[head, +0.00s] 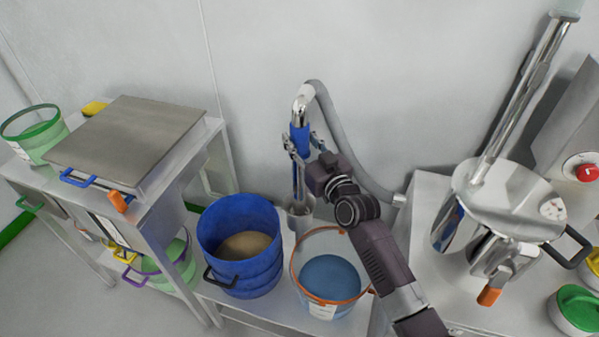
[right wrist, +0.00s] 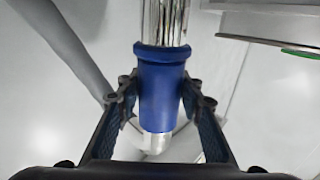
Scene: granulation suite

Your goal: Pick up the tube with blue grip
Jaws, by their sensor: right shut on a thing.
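The tube with the blue grip (head: 300,134) stands upright near the wall in the head view. Its shiny curved top joins a grey hose (head: 338,140), and its lower end is at a metal holder (head: 299,213). My right gripper (head: 301,147) is shut on the blue grip, with fingers on both sides of it. In the right wrist view the blue grip (right wrist: 160,88) sits between the fingers of the right gripper (right wrist: 164,105). My left gripper is not in view.
A blue bucket (head: 207,232) with tan powder and a clear orange-rimmed bucket (head: 296,270) with blue contents stand below the tube. A metal lidded vessel (head: 510,196) is at right. A steel-topped cart (head: 130,140) is at left.

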